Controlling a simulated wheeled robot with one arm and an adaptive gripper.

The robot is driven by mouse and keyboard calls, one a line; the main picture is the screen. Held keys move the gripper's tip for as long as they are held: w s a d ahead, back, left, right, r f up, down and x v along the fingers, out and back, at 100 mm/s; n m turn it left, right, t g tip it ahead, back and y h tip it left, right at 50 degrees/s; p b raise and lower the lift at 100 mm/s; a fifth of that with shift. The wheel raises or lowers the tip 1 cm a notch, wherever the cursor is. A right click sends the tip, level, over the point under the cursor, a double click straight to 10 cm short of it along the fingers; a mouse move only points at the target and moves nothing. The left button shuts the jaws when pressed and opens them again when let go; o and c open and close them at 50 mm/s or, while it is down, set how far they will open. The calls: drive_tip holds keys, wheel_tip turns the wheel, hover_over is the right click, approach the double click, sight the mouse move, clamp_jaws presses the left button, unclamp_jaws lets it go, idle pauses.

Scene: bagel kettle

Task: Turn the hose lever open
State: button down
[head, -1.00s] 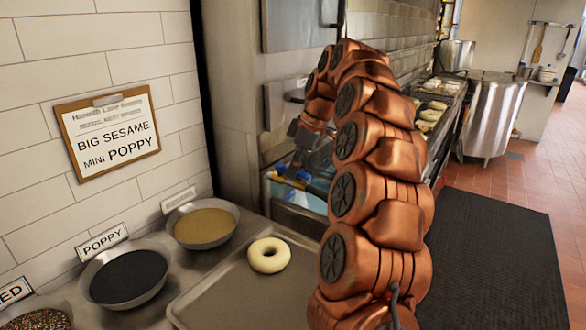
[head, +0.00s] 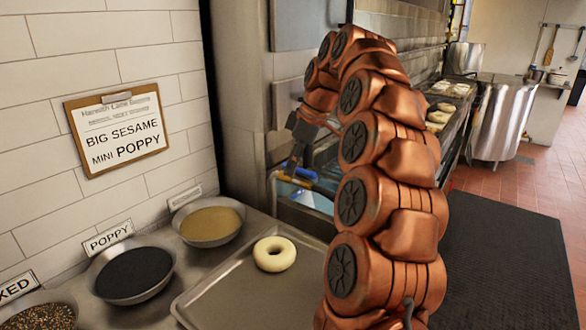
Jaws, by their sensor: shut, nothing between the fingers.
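The hose valve (head: 306,185), yellowish brass, is at the sink beyond the counter in the head view. A blue piece that looks like its lever (head: 289,168) shows beside my gripper's tip. My gripper (head: 295,160), dark grey, points down at the valve and is shut with nothing in it. It overlaps the lever in the picture; I cannot tell whether they touch. My copper arm hides the right side of the sink, and the lever's full angle is hard to make out.
A tray (head: 225,305) with a plain bagel (head: 274,254) lies on the near counter. Bowls of poppy (head: 133,275), sesame (head: 210,222) and mixed seeds (head: 40,318) stand left of it. A steel pot (head: 503,118) stands at the back right. A dark mat (head: 510,250) covers clear floor.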

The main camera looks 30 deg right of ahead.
wheel_tip(320, 180, up, 8)
drive_tip(key=w+d+p, duration=0.1)
drive_tip(key=d+p, duration=0.1)
drive_tip(key=p, duration=0.4)
drive_tip(key=shift+d+p, duration=0.3)
